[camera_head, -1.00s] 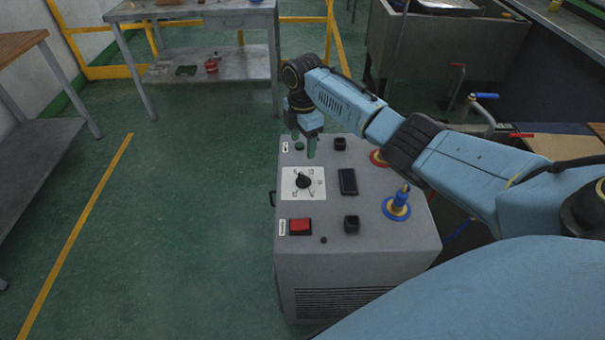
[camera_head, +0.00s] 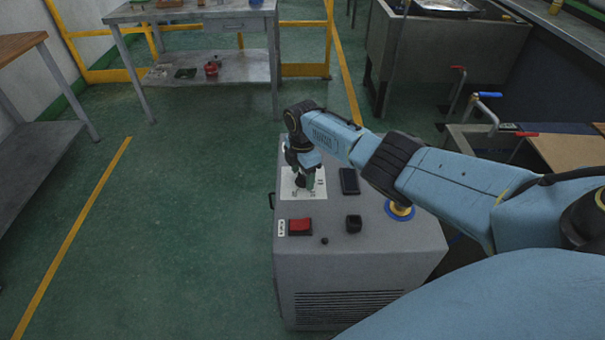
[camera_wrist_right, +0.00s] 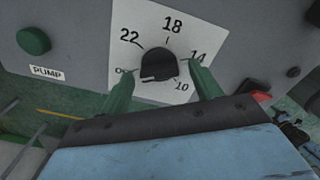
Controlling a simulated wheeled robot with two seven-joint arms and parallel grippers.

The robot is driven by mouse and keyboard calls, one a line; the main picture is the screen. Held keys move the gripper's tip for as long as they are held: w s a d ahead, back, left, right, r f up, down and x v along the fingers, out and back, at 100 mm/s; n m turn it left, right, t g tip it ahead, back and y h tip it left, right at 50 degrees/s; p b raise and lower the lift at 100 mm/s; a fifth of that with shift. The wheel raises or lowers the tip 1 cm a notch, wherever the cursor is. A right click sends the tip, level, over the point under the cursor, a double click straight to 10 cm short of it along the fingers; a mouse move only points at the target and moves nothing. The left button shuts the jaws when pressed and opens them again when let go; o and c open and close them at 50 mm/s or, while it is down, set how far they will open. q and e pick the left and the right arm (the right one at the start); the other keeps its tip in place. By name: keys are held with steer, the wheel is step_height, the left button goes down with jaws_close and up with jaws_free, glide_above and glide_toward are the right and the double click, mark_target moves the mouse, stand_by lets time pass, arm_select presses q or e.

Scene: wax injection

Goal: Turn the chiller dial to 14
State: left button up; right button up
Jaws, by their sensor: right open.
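The chiller (camera_head: 375,235) is a grey box with its controls on top. Its black dial (camera_wrist_right: 158,66) sits on a white plate (camera_head: 289,186) marked OFF, 22, 18, 14 and 10, seen clearly in the right wrist view. I cannot tell for sure which mark the dial points to. My right gripper (camera_head: 307,181) is over the plate and largely hides the dial in the head view. In the right wrist view its green fingertips (camera_wrist_right: 161,69) are apart, one on each side of the dial; contact is unclear. My left gripper is not in view.
A red switch (camera_head: 300,226), a black knob (camera_head: 353,223) and a dark display (camera_head: 349,181) are on the chiller top. A green PUMP button (camera_wrist_right: 33,40) shows in the wrist view. A blue valve fitting stands partly hidden behind my right arm. Floor left of the chiller is clear.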

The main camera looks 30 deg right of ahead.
steer(key=shift+c, duration=0.8)
steer(key=c, duration=0.8)
